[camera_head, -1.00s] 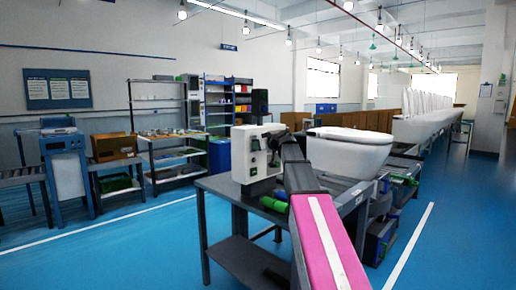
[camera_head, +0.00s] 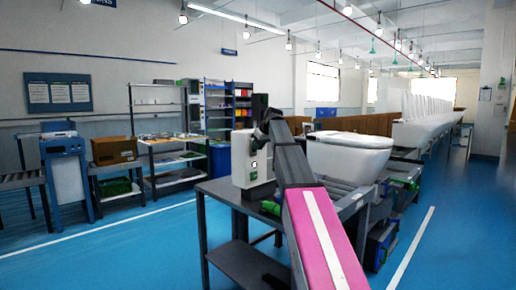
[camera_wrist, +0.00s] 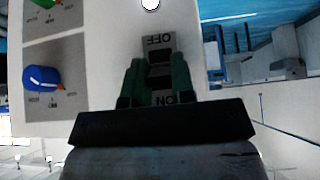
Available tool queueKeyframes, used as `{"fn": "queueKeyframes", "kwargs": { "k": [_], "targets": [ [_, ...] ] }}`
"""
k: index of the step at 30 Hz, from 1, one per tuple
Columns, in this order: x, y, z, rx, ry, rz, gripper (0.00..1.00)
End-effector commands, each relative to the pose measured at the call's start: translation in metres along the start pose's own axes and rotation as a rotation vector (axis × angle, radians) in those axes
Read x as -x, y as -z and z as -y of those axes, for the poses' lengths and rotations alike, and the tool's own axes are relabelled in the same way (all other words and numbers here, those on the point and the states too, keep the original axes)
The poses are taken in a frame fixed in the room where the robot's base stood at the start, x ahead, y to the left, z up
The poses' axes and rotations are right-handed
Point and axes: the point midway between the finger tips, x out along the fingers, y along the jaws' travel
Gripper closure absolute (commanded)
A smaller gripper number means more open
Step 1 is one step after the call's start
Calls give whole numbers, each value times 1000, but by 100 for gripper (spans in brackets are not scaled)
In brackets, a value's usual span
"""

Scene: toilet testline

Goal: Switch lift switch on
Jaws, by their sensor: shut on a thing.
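The lift switch (camera_wrist: 159,42) is a dark rocker marked OFF and ON, on a pale panel in the wrist view; the lettering shows upside down. My gripper (camera_wrist: 156,74) has its two green fingers on either side of the switch, shut on it. The fingers and the dark gripper body cover part of the switch, so its exact tilt is hard to tell. In the head view, the white control box (camera_head: 243,165) stands on the grey table. My gripper (camera_head: 262,125) is at its upper right, small and dark there.
A blue knob (camera_wrist: 43,77) and a green knob (camera_wrist: 45,3) sit on the panel left of the switch. In the head view, a white toilet (camera_head: 348,155) stands right of the box. Blue floor lies open at left.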

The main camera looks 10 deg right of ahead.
Motion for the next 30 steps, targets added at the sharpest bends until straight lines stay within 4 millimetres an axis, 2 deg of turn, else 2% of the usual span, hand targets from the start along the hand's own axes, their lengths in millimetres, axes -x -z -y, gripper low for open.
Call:
{"fn": "queueKeyframes", "kwargs": {
  "k": [16,17,18,19,30],
  "targets": [
    [0,1,0,0,-1,23,100],
    [0,1,0,0,-1,23,70],
    [0,1,0,1,-1,23,57],
    [0,1,0,1,-1,23,51],
    [5,1,0,1,-1,23,51]
  ]
}}
